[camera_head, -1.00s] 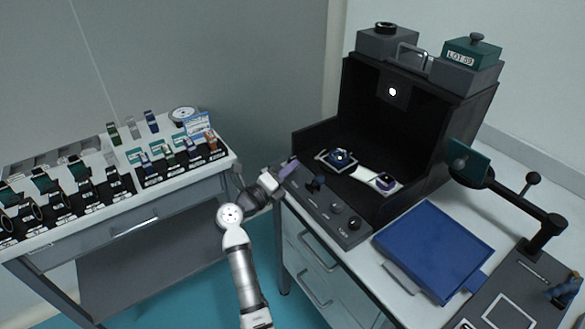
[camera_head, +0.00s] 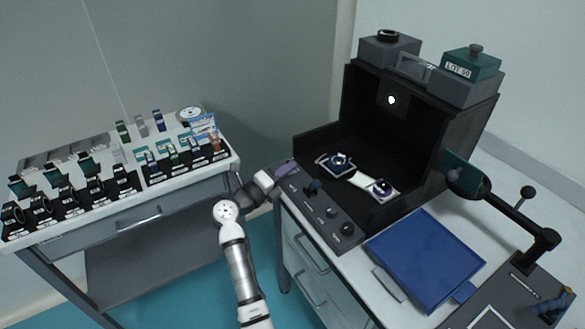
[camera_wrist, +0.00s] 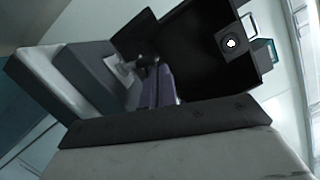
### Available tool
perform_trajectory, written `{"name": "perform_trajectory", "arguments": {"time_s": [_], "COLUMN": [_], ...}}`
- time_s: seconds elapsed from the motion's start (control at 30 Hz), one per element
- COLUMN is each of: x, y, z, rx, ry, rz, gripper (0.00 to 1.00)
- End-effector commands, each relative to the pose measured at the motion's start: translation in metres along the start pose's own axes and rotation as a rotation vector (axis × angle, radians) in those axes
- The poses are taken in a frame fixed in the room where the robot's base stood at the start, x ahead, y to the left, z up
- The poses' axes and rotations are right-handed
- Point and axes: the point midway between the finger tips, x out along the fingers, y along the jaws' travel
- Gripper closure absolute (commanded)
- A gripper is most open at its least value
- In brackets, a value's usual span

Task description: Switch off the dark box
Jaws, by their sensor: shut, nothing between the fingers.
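The dark box (camera_head: 441,119) is a black, open-fronted cabinet on the right table, with a small bright white light (camera_head: 392,100) on its back wall. The box and its light also show in the wrist view (camera_wrist: 196,45). A dark control panel (camera_head: 322,221) with several knobs and small switches runs along the front of the box. My gripper (camera_head: 288,168) is shut and empty at the panel's left end. I cannot tell whether it touches the panel.
A blue tray (camera_head: 428,258) lies right of the panel, beside a black jointed arm stand (camera_head: 520,216). Two mounted pieces (camera_head: 340,162) (camera_head: 382,188) sit inside the box. A left table (camera_head: 100,218) carries rows of watch-like items. Teal floor lies between the tables.

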Motion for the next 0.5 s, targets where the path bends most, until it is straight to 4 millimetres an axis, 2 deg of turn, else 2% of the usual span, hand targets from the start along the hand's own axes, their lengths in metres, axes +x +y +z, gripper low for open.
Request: {"name": "perform_trajectory", "arguments": {"time_s": [0.5], "x": [0.001], "y": [-0.005], "z": [0.025], "rx": [0.001], "ry": [-0.001], "rz": [0.0], "gripper": [1.0]}}
